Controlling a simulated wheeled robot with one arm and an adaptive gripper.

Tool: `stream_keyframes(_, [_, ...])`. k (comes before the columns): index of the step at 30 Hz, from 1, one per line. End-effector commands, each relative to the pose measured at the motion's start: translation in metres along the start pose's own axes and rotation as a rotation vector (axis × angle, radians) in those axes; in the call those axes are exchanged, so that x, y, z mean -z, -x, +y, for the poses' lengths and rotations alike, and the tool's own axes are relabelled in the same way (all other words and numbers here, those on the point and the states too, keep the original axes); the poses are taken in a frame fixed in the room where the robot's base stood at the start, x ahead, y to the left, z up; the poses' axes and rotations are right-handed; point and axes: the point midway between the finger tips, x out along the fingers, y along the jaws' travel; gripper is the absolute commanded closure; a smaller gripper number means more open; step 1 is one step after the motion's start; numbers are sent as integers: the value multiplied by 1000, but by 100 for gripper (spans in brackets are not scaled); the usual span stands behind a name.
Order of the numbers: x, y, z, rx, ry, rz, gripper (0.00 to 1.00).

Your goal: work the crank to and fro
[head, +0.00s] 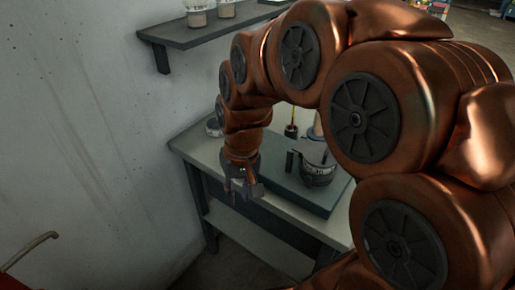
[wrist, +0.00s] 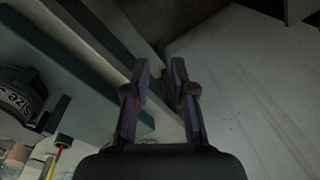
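A round dark device with pale lettering (head: 318,172) sits on a grey-green board on the bench; it also shows at the left edge of the wrist view (wrist: 18,95). A dark upright handle on its side (head: 290,161) looks like the crank; it also shows in the wrist view (wrist: 55,115). My gripper (head: 244,190) hangs left of the device, over the bench's front edge and apart from the handle. In the wrist view my gripper's two fingers (wrist: 160,68) stand apart with nothing between them.
The bench (head: 190,148) stands by a bare wall (head: 80,140), with a lower shelf. A wall shelf (head: 200,32) holds pale jars. A red-and-yellow stick (head: 291,128) stands behind the device. A curved rod (head: 30,248) is at lower left.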

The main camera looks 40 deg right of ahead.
Motion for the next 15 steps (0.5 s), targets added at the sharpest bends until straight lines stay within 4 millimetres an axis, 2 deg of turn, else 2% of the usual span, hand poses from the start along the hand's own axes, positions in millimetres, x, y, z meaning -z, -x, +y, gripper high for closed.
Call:
stream_keyframes(1, [9,-1,3,30,-95,0,84])
stream_keyframes(6, [38,0,13,144,-447,-5,100])
stream_keyframes(11, [69,4,31,256,-777,-11,100])
stream_keyframes(15, [96,8,54,359,-1063,-28,100])
